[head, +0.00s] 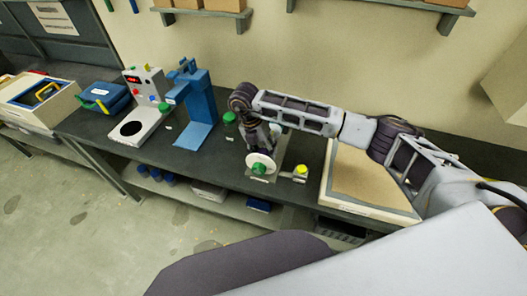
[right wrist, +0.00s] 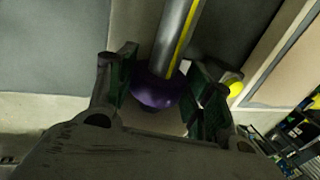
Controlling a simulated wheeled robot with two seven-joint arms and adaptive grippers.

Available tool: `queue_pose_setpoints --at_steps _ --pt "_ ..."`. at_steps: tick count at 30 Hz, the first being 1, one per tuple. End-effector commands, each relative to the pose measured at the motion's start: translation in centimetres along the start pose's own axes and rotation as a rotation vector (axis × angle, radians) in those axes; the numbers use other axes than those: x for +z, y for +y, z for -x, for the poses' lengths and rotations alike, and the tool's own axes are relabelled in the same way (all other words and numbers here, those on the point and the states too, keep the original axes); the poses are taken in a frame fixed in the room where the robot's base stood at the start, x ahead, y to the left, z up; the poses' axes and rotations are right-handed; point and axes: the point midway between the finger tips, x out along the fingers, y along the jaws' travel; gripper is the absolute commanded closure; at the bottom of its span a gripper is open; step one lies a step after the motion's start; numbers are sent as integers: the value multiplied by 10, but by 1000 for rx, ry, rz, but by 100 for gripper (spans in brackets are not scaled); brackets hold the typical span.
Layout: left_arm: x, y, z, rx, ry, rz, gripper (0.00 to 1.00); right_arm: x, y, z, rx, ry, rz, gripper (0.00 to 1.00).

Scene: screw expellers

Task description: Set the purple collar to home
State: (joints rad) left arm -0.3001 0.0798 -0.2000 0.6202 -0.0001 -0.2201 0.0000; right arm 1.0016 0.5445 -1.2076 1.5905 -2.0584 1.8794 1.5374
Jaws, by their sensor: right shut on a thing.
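The purple collar (right wrist: 156,91) sits around a grey metal rod with a yellow stripe (right wrist: 181,32) in the right wrist view. My right gripper (right wrist: 163,88) has its green-padded fingers on either side of the collar and is shut on it. In the head view, my right gripper (head: 264,146) reaches down over the screw expeller, which has a white disc (head: 259,160) with a green knob at its front. I cannot make out the collar in the head view; the gripper and arm cover that area. My left gripper is not in view.
A yellow-topped button box (head: 300,173) stands right of the expeller. A white-framed tan board (head: 368,180) lies further right, below my arm. A blue press (head: 196,108), a white device (head: 145,104) and a blue case (head: 104,96) stand left on the dark bench.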

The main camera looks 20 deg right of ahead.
Motion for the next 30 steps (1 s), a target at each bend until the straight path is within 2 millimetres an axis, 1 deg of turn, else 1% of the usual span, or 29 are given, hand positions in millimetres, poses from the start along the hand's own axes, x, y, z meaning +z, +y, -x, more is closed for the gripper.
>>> queue_pose_setpoints --at_steps 4,8,24,30 --pt "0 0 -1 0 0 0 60 2 0 -2 -2 0 -1 92" --pt "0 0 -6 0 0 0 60 10 0 -3 -3 0 -3 91" --pt "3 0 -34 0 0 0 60 64 0 -4 -3 0 -3 91" --pt "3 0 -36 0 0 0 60 71 0 -4 -4 1 -2 91"
